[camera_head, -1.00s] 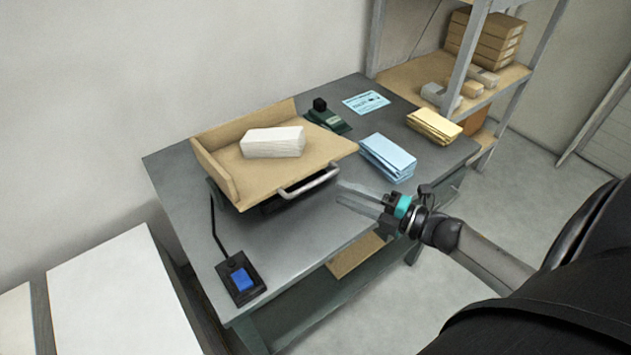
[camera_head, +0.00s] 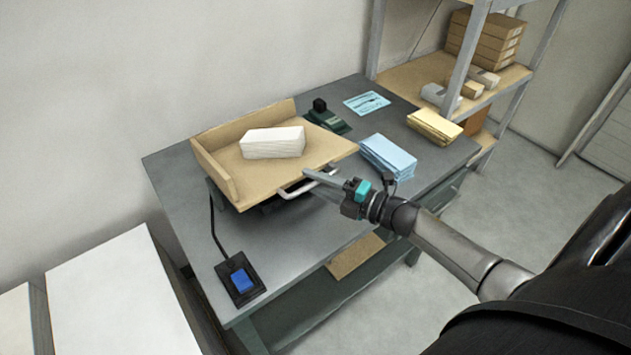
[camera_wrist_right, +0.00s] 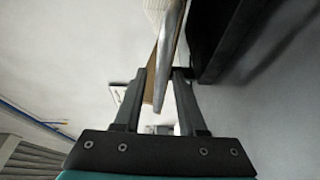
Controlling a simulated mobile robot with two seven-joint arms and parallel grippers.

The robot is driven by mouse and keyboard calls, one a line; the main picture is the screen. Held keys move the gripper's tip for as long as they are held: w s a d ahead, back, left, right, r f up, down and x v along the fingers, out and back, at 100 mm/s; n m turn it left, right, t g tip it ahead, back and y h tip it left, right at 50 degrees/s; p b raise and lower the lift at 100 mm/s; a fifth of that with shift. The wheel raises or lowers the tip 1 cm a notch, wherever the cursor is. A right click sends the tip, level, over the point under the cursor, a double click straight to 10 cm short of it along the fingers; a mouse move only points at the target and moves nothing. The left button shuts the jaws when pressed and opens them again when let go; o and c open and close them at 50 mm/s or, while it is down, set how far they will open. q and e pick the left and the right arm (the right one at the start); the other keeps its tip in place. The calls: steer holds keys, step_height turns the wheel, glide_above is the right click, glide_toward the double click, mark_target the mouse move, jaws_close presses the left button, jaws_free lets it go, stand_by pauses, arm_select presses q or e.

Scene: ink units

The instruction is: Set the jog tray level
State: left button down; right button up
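The jog tray (camera_head: 325,148) is a tan board with raised walls at the back and left, on a dark base on the grey table. It seems tilted, but I cannot tell by how much. A white paper stack (camera_head: 273,143) lies on it. A pale metal handle (camera_head: 293,190) runs along its front edge. My right gripper (camera_head: 312,176) is at the right end of this handle. In the right wrist view the open fingers (camera_wrist_right: 158,75) stand on either side of the handle bar (camera_wrist_right: 166,62), with gaps visible. My left gripper is not in view.
A blue paper stack (camera_head: 388,156), a yellow stack (camera_head: 434,126), a dark green device (camera_head: 328,117) and a blue card (camera_head: 366,103) lie right of and behind the tray. A shelf (camera_head: 500,85) stands at the right.

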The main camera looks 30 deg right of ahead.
jaws_close()
stand_by(1.2)
